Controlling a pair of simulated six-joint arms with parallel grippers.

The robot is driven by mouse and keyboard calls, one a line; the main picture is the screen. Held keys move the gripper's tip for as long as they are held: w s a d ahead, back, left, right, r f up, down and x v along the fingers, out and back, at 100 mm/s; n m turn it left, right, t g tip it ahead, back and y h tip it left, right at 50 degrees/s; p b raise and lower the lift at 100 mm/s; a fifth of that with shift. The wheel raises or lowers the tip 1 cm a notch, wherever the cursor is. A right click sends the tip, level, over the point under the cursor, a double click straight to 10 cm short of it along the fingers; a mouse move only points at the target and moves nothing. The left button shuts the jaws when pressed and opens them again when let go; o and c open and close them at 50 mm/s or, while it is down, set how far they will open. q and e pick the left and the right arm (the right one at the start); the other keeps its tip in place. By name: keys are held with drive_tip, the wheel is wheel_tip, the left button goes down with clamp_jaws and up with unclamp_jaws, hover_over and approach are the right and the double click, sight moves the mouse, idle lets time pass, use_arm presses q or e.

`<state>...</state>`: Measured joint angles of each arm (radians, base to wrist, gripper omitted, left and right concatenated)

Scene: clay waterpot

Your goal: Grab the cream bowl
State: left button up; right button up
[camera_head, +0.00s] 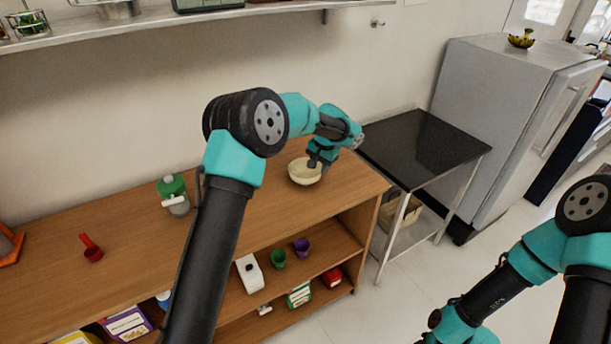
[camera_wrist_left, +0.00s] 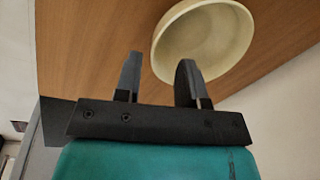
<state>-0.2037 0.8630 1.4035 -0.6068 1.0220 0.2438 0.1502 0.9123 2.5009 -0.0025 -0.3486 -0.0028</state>
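The cream bowl (camera_head: 303,174) stands upright on the wooden counter near its right end. It also shows in the left wrist view (camera_wrist_left: 215,35), at the top right. My left gripper (camera_head: 320,161) is at the bowl's right rear rim. In the left wrist view its two fingers (camera_wrist_left: 158,80) are apart with nothing clasped between them. The near left part of the rim lies between the fingertips, and the right finger overlaps the bowl. I cannot tell whether either finger touches it. My right arm shows at the lower right, but its gripper is out of view.
The lower shelf holds a green cup (camera_head: 278,259), a purple cup (camera_head: 301,248) and boxes. A black-topped table (camera_head: 425,148) and a fridge (camera_head: 490,120) stand to the right.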

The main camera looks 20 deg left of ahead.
sight(318, 175)
use_arm(q)
drive_tip(key=shift+w+a+f, duration=0.1)
drive_tip(key=shift+a+f, duration=0.05)
drive_tip(key=shift+f, duration=1.15)
drive_tip(key=shift+w+a+f, duration=0.1)
drive_tip(key=shift+a+f, duration=0.05)
drive_tip(key=shift+f, duration=1.1)
drive_tip(key=shift+s, duration=0.1)
clamp_jaws()
